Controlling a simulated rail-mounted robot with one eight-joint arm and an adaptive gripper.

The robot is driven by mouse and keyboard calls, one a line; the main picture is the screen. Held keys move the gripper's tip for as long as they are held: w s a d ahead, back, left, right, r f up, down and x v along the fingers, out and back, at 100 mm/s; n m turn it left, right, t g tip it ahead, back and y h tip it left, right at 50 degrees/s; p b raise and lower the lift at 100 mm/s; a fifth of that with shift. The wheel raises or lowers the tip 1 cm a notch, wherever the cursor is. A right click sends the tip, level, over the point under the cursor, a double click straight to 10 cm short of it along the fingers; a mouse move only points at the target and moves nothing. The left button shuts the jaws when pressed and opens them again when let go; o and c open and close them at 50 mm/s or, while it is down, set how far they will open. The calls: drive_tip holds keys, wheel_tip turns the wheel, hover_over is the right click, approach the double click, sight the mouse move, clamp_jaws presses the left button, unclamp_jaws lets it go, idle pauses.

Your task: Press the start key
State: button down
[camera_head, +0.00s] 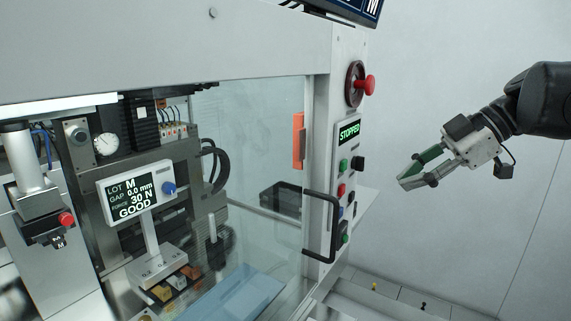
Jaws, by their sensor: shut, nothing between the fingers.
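The control panel (338,210) is on the narrow front post of the machine. It carries a green button (343,165) below the display, a red button (341,190), and another green button (344,239) near the bottom. Any key labels are too small to read, so I cannot tell which is the start key.
A black door handle (321,228) stands out left of the lower buttons. Black knobs (358,163) sit beside the buttons. A clear door (250,160) covers the machine's inside. The space around my gripper is free.

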sight(344, 166)
drive_tip(key=shift+a, duration=0.1)
drive_tip(key=w+a, duration=0.5)
drive_tip(key=a, duration=0.2)
idle(0.4)
drive_tip(key=shift+w+a, duration=0.1)
drive_tip(key=shift+w, duration=0.15)
idle(1.1)
drive_tip(key=shift+w+a, duration=0.15)
drive_tip(key=shift+a, duration=0.05)
drive_tip(key=shift+w+a, duration=0.2)
drive_tip(key=shift+a, duration=0.1)
idle(1.4)
drive_tip(key=shift+s+d, duration=0.1)
drive_tip(key=shift+d, duration=0.05)
drive_tip(key=shift+s+d, duration=0.4)
drive_tip(key=shift+d, duration=0.1)
